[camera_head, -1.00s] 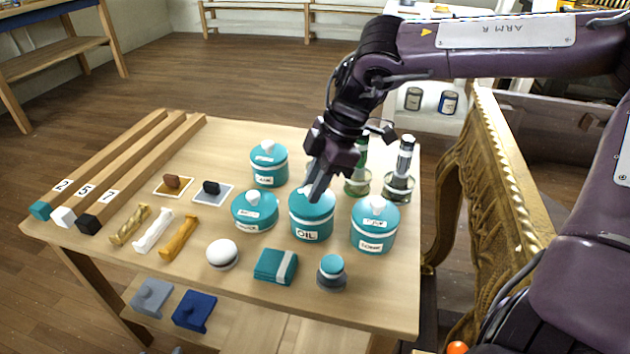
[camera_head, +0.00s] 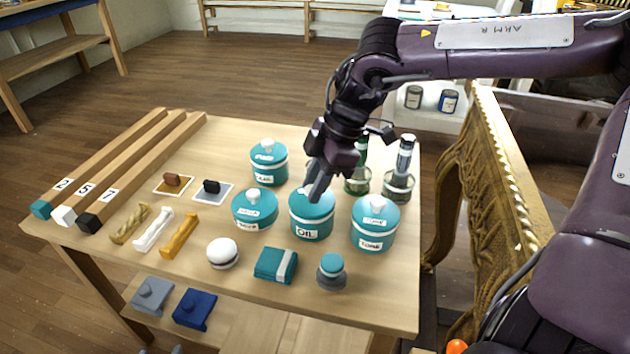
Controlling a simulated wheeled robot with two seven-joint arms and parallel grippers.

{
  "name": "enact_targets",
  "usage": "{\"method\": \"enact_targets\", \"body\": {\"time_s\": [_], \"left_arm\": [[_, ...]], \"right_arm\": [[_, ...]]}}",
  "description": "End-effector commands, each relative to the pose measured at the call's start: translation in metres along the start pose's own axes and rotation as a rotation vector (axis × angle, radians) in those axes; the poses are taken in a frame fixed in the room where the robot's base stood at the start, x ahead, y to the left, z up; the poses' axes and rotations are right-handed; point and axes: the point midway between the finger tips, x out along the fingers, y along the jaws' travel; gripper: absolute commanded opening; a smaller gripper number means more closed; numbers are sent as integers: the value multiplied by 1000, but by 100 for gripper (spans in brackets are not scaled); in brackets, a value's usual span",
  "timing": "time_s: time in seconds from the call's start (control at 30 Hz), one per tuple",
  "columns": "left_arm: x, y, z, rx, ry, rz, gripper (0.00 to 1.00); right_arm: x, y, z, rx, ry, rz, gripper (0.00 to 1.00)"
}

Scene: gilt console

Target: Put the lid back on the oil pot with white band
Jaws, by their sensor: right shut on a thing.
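The oil pot (camera_head: 311,226) is teal with a white label reading OIL and stands upright on the table. Its teal lid (camera_head: 322,207) sits on top of the pot, level as far as I can see. My right gripper (camera_head: 316,188) comes down from above and is shut on the lid's knob, which the fingers mostly hide. I cannot tell whether the lid's rim is fully seated all round. My left gripper is not in view.
Lidded teal pots stand close by: one left (camera_head: 255,209), one right (camera_head: 375,223), one behind (camera_head: 269,163). A gilt console (camera_head: 500,190) is at right.

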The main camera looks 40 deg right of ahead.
Motion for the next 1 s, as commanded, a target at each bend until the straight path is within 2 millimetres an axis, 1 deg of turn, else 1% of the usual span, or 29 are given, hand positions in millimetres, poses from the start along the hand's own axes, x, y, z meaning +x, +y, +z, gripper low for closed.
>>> {"method": "enact_targets", "body": {"time_s": [0.4,0.43,0.6,0.77,0.8,0.97,1.0], "left_arm": [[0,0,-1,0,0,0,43],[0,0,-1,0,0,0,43],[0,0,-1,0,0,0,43],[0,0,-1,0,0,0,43],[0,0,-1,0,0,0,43],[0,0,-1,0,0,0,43],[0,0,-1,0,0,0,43]], "right_arm": [[0,0,0,0,0,0,2],[0,0,0,0,0,0,27],[0,0,0,0,0,0,49],[0,0,0,0,0,0,49],[0,0,0,0,0,0,50],[0,0,0,0,0,0,70],[0,0,0,0,0,0,70]]}}
